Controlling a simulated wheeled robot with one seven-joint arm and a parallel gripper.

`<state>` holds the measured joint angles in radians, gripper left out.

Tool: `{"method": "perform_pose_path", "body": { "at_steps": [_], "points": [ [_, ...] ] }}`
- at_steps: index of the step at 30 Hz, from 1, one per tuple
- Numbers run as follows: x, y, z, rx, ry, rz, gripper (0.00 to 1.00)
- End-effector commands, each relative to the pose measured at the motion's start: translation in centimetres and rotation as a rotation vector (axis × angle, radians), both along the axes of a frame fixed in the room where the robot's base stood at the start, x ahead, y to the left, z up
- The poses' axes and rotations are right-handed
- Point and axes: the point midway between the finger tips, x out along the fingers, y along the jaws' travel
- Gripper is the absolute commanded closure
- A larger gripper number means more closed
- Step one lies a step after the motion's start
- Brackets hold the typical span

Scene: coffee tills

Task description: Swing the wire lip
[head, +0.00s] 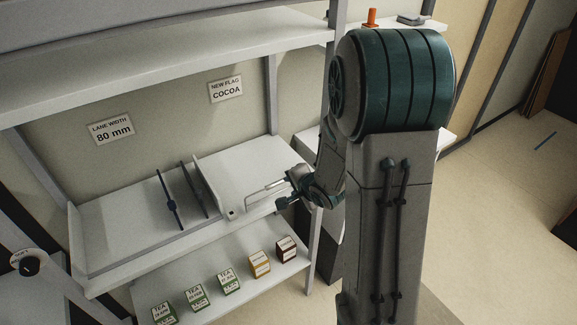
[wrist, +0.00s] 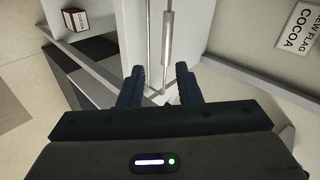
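The wire lip (head: 264,190) is a thin pale metal loop at the right front of the white middle shelf (head: 120,228). My gripper (head: 283,202) is at its right end in the head view. In the wrist view, the wire lip (wrist: 166,42) runs away from me as thin rods with a thicker pale sleeve, roughly in line with the gap between my fingers. My gripper (wrist: 158,86) is open, with its two dark fingers apart. Whether either finger touches the wire cannot be told.
Two dark upright dividers (head: 167,203) and a white panel (head: 211,187) stand on the shelf. Several tea, yellow and brown boxes (head: 259,264) stand on the lower shelf. Wall signs read "LANE WIDTH 80 mm" (head: 112,129) and "NEW FLAG COCOA" (head: 225,89). Open floor (head: 490,220) lies right.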

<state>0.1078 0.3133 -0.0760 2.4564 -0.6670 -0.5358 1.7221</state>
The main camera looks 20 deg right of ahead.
Motion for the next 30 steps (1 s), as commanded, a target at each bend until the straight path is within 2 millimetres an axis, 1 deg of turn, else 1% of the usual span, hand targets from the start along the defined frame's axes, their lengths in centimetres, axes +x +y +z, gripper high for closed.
{"method": "perform_pose_path", "body": {
  "at_steps": [1, 3, 6, 11, 14, 20, 28, 29, 30],
  "points": [
    [0.2, 0.2, 0.3, 0.052, -0.002, -0.015, 0.69],
    [0.4, 0.5, 0.3, 0.106, -0.008, -0.026, 0.69],
    [0.5, 0.8, 0.0, 0.145, -0.012, -0.034, 0.69],
    [1.1, 1.0, -0.6, 0.151, -0.014, -0.034, 0.69],
    [1.7, 1.2, -1.3, 0.149, -0.015, -0.033, 0.69],
    [3.6, 1.8, -3.1, 0.148, -0.014, -0.033, 0.69],
    [6.6, 2.8, -5.6, 0.147, -0.013, -0.032, 0.69],
    [6.5, 2.7, -5.0, 0.148, -0.014, -0.034, 0.79],
    [6.4, 2.7, -4.9, 0.148, -0.014, -0.034, 0.90]
  ]
}}
